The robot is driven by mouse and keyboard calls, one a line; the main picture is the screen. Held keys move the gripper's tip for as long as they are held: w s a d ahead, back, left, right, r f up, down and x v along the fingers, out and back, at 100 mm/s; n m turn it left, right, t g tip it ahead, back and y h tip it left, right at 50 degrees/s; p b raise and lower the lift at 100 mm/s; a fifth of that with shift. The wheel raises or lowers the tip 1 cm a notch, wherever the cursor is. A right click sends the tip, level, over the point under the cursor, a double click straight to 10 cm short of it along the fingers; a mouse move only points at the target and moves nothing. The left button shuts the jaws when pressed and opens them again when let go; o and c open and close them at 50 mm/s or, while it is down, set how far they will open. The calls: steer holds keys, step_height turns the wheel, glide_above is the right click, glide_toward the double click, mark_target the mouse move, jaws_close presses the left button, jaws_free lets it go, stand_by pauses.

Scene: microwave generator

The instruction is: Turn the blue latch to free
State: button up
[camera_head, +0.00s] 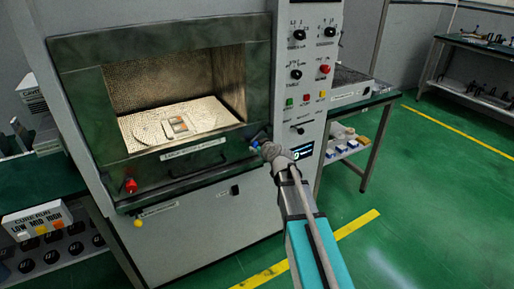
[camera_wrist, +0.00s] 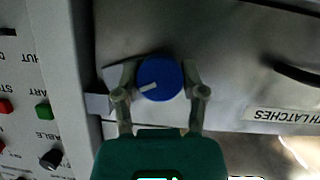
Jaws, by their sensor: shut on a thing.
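The blue latch (camera_wrist: 160,78) is a round blue knob with a white pointer mark, seen in the wrist view on the grey front of the microwave generator. My gripper (camera_wrist: 160,92) is shut on the blue latch, one finger on each side of it. In the wrist view the white mark points to the lower left. In the head view my gripper (camera_head: 264,142) is at the right end of the panel below the open chamber, and only a little of the blue latch (camera_head: 255,143) shows beside it.
The chamber (camera_head: 175,90) is open, with a small item on its floor. A red knob (camera_head: 130,186) is at the panel's left end. A control column (camera_head: 305,70) with knobs and buttons rises right of my gripper. A green-topped table (camera_head: 365,103) stands farther right; green floor is clear in front.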

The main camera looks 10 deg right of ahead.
steer(key=shift+a, duration=0.2)
steer(key=shift+c, duration=0.3)
steer(key=shift+d, duration=0.1)
steer(key=shift+y, duration=0.3)
steer(key=shift+d+m+y, duration=0.15)
steer(key=shift+m+y, duration=0.25)
steer(key=shift+m, duration=0.5)
steer(key=m+y+b, duration=0.1)
steer(key=m, duration=0.1)
steer(key=m+g+y, duration=0.1)
steer(key=m+y, duration=0.1)
steer(key=shift+f+b, duration=0.2)
steer(key=shift+b, duration=0.15)
steer(key=m+y+b, duration=0.2)
steer(key=m, duration=0.2)
steer(key=shift+f+b, duration=0.1)
steer(key=shift+b, duration=0.25)
steer(key=shift+m+t+y+b, duration=0.4)
steer(key=shift+m+y+b, duration=0.5)
steer(key=shift+m, duration=0.7)
steer(key=shift+r, duration=0.2)
